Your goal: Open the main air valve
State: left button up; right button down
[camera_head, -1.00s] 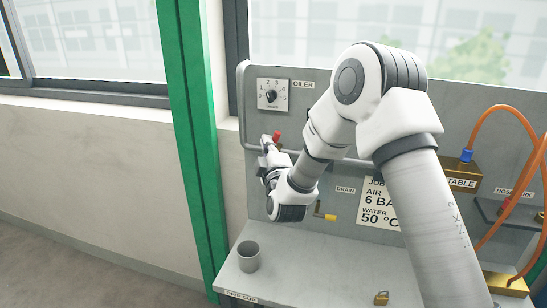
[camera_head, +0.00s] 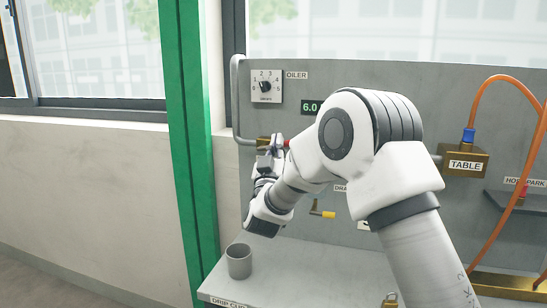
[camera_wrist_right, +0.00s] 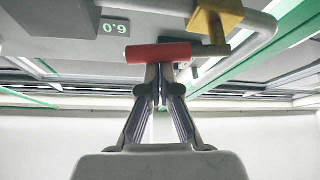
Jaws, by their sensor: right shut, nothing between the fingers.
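The main air valve has a brass body (camera_head: 263,142) on the grey pipe at the panel's upper left. Its red handle (camera_head: 287,143) shows just right of the body, partly hidden by my arm. In the right wrist view the red handle (camera_wrist_right: 157,53) lies sideways, with the brass body (camera_wrist_right: 220,15) at its right end. My right gripper (camera_head: 269,158) is at the valve. In the wrist view the shut, empty fingertips (camera_wrist_right: 159,80) are right at the handle; I cannot tell whether they touch it. My left gripper is not in view.
A green display (camera_head: 311,107) reads 6.0. The oiler dial (camera_head: 265,86) is above the valve. A grey cup (camera_head: 239,261) stands on the ledge below. A yellow-handled drain valve (camera_head: 322,212) and orange hose (camera_head: 475,110) are right. A green post (camera_head: 187,150) stands left.

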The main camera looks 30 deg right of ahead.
jog(key=shift+s+d+f+m+g+h+b, duration=0.1)
jog(key=shift+f+m+g+h+b, duration=0.3)
jog(key=shift+m+b, duration=0.25)
jog(key=shift+s+d+f+m+g+h+b, duration=0.1)
jog(key=shift+f+m+g+h+b, duration=0.3)
jog(key=shift+m, duration=0.35)
jog(key=shift+r, duration=0.2)
